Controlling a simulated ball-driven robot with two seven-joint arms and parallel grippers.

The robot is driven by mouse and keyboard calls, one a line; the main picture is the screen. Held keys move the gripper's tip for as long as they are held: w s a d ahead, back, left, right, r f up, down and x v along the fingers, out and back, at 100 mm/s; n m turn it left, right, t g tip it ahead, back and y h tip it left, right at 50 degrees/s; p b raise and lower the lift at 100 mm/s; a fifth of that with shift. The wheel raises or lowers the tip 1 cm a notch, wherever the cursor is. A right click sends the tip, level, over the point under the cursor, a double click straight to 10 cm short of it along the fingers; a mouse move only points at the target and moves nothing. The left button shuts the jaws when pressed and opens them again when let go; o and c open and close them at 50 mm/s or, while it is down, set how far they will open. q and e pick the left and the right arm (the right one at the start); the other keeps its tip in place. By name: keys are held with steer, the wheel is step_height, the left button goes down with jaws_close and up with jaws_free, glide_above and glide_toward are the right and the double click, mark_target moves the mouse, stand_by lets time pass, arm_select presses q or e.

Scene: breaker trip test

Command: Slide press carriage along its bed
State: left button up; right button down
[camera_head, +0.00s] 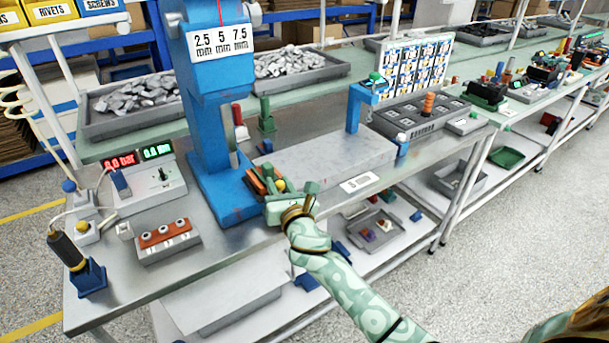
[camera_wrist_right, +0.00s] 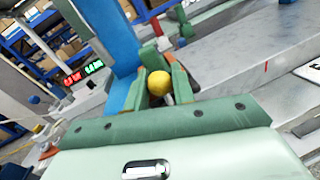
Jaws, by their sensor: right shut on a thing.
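The blue press (camera_head: 207,120) stands upright on the bench at left of centre, with a 2.5, 5, 7.5 mm label on its head. A long grey slab (camera_head: 325,160), which looks like the bed, runs right from the press foot. My right gripper (camera_head: 277,186) is at the slab's near left end, beside the blue foot. It is shut on a yellow ball knob (camera_wrist_right: 159,83), seen between the green fingers in the right wrist view. I cannot make out the carriage under the knob; the hand covers that part. My left gripper is not in view.
A small blue post (camera_head: 354,108) stands at the slab's far right end. A red and green display box (camera_head: 146,178) and an orange-topped block (camera_head: 166,236) stand left of the press. Bins of metal parts (camera_head: 130,100) are behind. The slab's top looks clear.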

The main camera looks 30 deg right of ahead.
steer(key=a, duration=0.7)
steer(key=shift+s, duration=0.3)
steer(key=shift+a, duration=0.1)
steer(key=c, duration=1.2)
jaws_free()
steer(key=shift+c, duration=0.2)
steer(key=shift+a, duration=0.15)
steer(key=shift+s, duration=0.1)
steer(key=s+a+p, duration=0.1)
steer(key=s, duration=1.5)
steer(key=shift+a, duration=0.4)
